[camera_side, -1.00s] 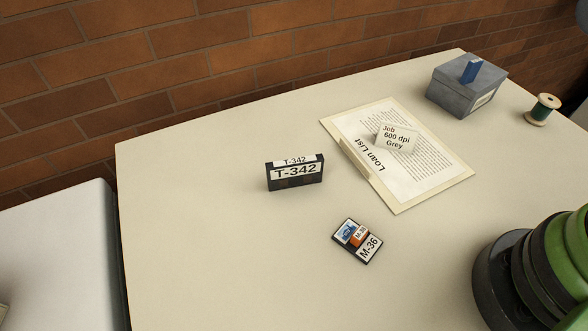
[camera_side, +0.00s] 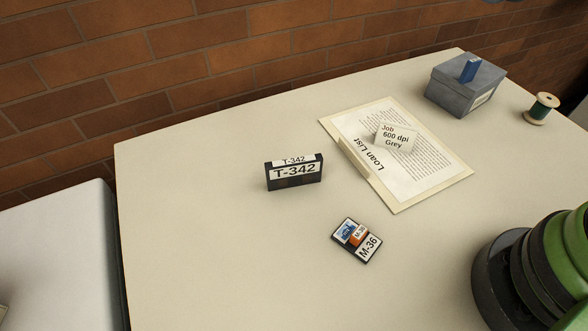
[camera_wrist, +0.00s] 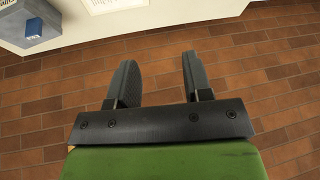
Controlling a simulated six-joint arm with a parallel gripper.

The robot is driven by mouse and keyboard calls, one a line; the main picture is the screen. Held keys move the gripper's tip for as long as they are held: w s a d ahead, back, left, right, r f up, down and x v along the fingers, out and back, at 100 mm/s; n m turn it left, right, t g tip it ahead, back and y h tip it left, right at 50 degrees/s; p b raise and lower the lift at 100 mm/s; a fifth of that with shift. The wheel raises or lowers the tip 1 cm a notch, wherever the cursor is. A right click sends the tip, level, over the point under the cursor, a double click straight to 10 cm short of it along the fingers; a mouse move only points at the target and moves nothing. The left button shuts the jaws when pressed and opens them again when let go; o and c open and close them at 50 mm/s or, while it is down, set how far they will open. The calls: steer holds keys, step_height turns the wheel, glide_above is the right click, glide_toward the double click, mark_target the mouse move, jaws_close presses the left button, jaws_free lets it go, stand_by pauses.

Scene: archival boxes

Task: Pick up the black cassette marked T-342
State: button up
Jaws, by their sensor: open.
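The black cassette marked T-342 (camera_side: 294,173) stands upright on its long edge on the cream table, its white labels facing the side camera. Nothing touches it. My gripper (camera_wrist: 158,72) shows in the wrist view with its two dark fingers apart and nothing between them. The gripper is out of the side view, and the cassette does not show in the wrist view.
A small cartridge marked M-36 (camera_side: 357,241) lies in front of the cassette. Right of it are the Loan List folder (camera_side: 440,178) with a Job card (camera_side: 396,138), a grey box (camera_side: 462,92) and a thread spool (camera_side: 541,108). The table's left part (camera_side: 190,220) is clear.

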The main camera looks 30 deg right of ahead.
steer(key=w+a+f+n+g, duration=0.2)
steer(key=w+a+f+n, duration=0.1)
steer(key=w+a+n, duration=0.15)
steer(key=n+g+h, duration=0.2)
steer(key=n, duration=0.6)
glide_above(294, 160)
step_height(294, 160, down, 16)
steer(key=shift+s+d+r, duration=0.1)
steer(key=shift+s+r, duration=0.05)
steer(key=shift+r, duration=0.1)
steer(key=shift+n+g, duration=0.3)
steer(key=shift+n, duration=0.25)
steer(key=f, duration=0.5)
steer(key=shift+a+f, duration=0.4)
steer(key=shift+d+f, duration=0.15)
steer(key=shift+f, duration=1.35)
steer(key=shift+d+f, duration=0.15)
steer(key=shift+f, duration=1.3)
jaws_close()
